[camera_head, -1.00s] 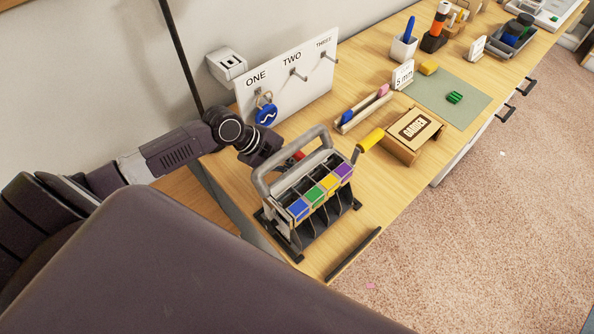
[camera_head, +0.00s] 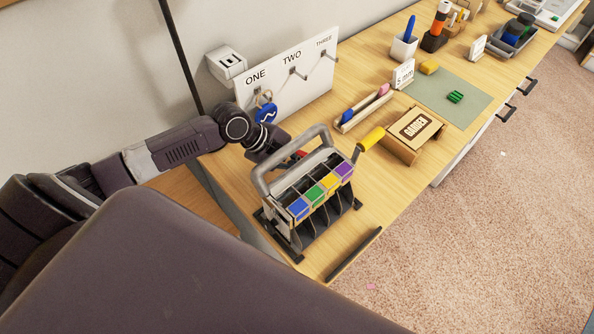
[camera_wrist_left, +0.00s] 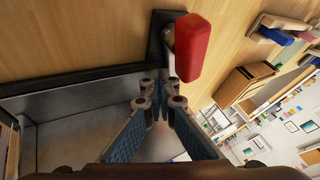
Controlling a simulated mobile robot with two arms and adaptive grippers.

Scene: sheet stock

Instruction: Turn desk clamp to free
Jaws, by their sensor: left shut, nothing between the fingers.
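The desk clamp's red handle (camera_head: 301,154) shows as a small red patch behind the metal-framed rack (camera_head: 262,180). In the left wrist view the red handle (camera_wrist_left: 192,46) stands large on a short metal lever at the corner of a dark frame (camera_wrist_left: 75,80). My left gripper (camera_wrist_left: 160,98) is shut and empty, its tips just below the lever's base; I cannot tell whether they touch it. In the head view its fingers are mostly hidden by the rack's frame. My right gripper is not in view.
The rack holds several coloured tabs and has a yellow-handled lever (camera_head: 369,139) beside it. The GARDEN box (camera_head: 412,132), a pen tray (camera_head: 364,112) and a hook board (camera_head: 300,85) with a blue tag (camera_head: 266,113) stand close by. The wood desk's front right strip is mostly clear.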

